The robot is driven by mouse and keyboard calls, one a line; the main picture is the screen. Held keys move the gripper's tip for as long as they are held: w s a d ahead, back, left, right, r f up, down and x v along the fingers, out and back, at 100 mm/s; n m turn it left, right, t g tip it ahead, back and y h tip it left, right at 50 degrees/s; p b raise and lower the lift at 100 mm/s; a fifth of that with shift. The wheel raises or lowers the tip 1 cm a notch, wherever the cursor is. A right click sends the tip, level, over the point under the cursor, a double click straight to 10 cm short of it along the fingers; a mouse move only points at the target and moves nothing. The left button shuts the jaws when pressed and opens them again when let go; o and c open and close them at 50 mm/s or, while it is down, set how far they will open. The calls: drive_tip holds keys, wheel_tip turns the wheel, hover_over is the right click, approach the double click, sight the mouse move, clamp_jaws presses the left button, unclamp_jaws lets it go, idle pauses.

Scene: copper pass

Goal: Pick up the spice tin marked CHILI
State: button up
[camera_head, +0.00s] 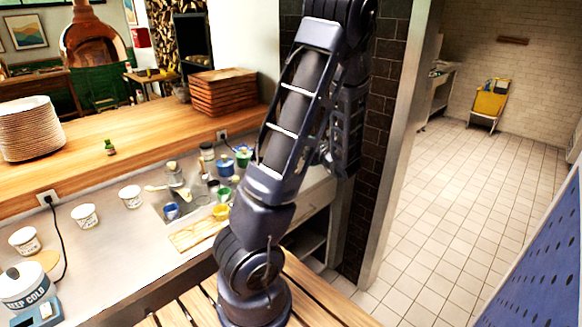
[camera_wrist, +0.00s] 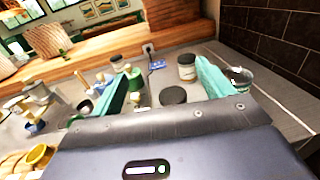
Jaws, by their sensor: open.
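My gripper (camera_wrist: 160,72) shows in the wrist view with its two teal fingers spread apart and nothing held between them. Beyond and between the fingers stands a dark-lidded tin with a pale label (camera_wrist: 187,68). A dark round lid (camera_wrist: 173,96) lies nearer, also between the fingers. A dark-lidded tin (camera_head: 207,152) also shows in the head view, left of my arm. I cannot read CHILI on any tin, so I cannot tell which one it is. My arm hides the gripper in the head view.
A metal container (camera_wrist: 240,78) stands right of the right finger. A raised wooden ledge (camera_head: 150,125) runs behind. A dark tiled wall (camera_wrist: 270,45) bounds the right.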

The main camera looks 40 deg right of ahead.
wheel_tip(320, 180, down, 12)
drive_tip(key=shift+w+f, duration=0.1)
drive_tip(key=shift+f, duration=0.05)
drive_tip(key=w, duration=0.5)
drive_tip(key=shift+w+d, duration=0.15)
drive_tip(key=shift+d, duration=0.2)
drive_tip(key=shift+w+d, duration=0.25)
drive_tip(key=shift+w, duration=1.05)
drive_tip(key=shift+w+d, duration=0.25)
drive_tip(key=shift+w, duration=1.05)
drive_tip(key=c, duration=1.1)
drive_tip(key=shift+c, duration=0.2)
